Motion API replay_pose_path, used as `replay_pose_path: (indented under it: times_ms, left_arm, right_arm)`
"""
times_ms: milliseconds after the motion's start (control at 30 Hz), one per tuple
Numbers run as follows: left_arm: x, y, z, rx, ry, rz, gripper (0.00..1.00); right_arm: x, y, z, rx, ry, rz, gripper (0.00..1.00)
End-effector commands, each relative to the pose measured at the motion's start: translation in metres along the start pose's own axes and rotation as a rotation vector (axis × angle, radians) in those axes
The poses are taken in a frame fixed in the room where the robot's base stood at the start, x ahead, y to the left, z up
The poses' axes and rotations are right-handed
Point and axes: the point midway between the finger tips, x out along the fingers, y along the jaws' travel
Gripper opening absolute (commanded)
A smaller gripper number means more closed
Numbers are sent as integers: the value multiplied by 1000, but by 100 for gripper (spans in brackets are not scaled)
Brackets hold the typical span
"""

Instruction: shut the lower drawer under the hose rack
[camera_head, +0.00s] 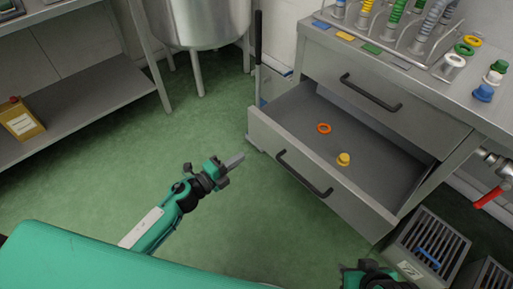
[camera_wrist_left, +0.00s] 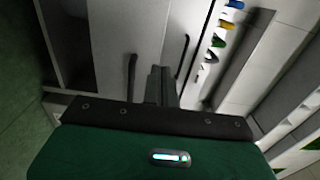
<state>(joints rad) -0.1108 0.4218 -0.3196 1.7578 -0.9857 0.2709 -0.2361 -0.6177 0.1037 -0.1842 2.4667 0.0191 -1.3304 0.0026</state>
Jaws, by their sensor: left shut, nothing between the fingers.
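The lower drawer (camera_head: 350,211) under the hose rack (camera_head: 405,40) is pulled open. Its dark bar handle (camera_head: 303,175) is on the front panel and also shows in the left wrist view (camera_wrist_left: 131,78). Inside lie an orange ring (camera_head: 324,128) and a yellow fitting (camera_head: 343,159). The upper drawer (camera_head: 370,80) above it looks shut. My left gripper (camera_head: 240,159) is shut and empty, in front of the drawer front and to the left of the handle, apart from it. My right gripper (camera_head: 375,276) is at the bottom edge, partly cut off; its fingers cannot be made out.
A slotted grey crate (camera_head: 428,250) stands on the floor right of the drawer. A red-handled valve (camera_head: 488,198) sticks out at the right. A steel tank (camera_head: 205,22) and a shelf (camera_head: 85,100) with a yellow can (camera_head: 20,119) stand left. Green floor before the drawer is clear.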

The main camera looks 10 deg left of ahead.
Motion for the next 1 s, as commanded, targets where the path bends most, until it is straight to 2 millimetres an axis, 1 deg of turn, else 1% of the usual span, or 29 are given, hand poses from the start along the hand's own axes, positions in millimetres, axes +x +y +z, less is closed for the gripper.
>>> replay_pose_path:
  times_ms: [167, 500, 700, 833, 1000]
  left_arm:
    - [22, -2, 1, 0, -1, -1, 0]
    - [86, -1, 1, -2, -2, -1, 0]
    - [118, 0, 0, -3, -2, 0, 0]
    - [130, 1, 0, -3, -2, 1, 0]
    - [136, 0, 1, -3, -2, 2, 0]
  right_arm:
    - [-1, 1, 0, 1, -5, 2, 36]
    - [1, 0, 0, 0, 2, 0, 36]
    - [4, -3, -3, -2, 27, -7, 36]
    - [7, -4, -6, -3, 46, -11, 36]
    - [8, -6, -7, -5, 56, -16, 36]
